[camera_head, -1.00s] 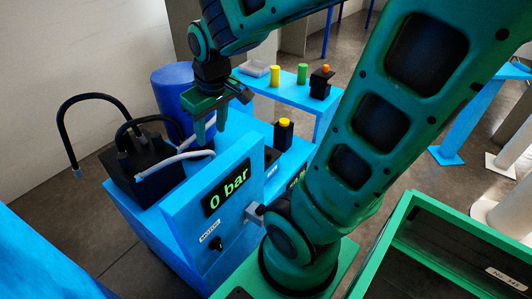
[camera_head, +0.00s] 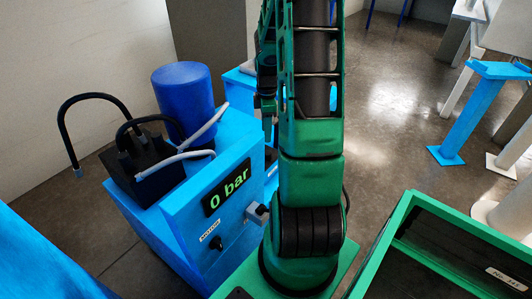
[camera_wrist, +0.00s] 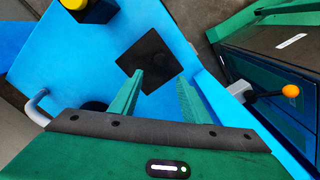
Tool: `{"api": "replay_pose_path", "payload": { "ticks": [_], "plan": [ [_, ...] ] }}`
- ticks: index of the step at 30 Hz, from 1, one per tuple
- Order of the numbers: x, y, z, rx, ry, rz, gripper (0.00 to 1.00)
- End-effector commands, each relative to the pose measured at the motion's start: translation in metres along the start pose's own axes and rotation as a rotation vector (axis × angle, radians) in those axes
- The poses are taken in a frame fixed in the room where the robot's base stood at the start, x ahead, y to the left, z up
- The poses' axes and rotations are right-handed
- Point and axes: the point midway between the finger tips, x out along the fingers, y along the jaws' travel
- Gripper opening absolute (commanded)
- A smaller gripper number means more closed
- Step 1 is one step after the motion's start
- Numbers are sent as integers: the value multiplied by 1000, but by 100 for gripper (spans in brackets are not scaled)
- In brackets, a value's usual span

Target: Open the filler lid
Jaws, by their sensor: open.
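In the wrist view a flat dark square plate (camera_wrist: 150,62) lies on the blue top of the machine (camera_wrist: 190,35). It may be the filler lid; I cannot tell for sure, and it lies flat. My gripper (camera_wrist: 160,80) is open and empty, its two green fingers pointing toward the plate's near edge. The left fingertip overlaps the plate's lower edge in the picture; I cannot tell whether it touches. In the head view the plate is hidden behind my arm, and most of my gripper is hidden too.
A yellow-topped black block (camera_wrist: 88,8) stands beyond the plate. An orange-knobbed lever (camera_wrist: 290,90) sits at right. In the head view the machine's display (camera_head: 228,190) reads 0 bar. A black hose box (camera_head: 150,168), blue drum (camera_head: 184,98) and green-framed bin (camera_head: 440,255) stand around.

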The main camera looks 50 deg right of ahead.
Motion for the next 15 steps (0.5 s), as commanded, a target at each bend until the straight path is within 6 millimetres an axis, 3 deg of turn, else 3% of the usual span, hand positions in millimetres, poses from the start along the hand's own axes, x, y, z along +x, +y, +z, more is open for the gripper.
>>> {"api": "replay_pose_path", "payload": {
  "ticks": [8,15],
  "plan": [
    [25,2,8,-25,3,-13,43],
    [68,0,8,-23,3,-14,43]
  ]
}}
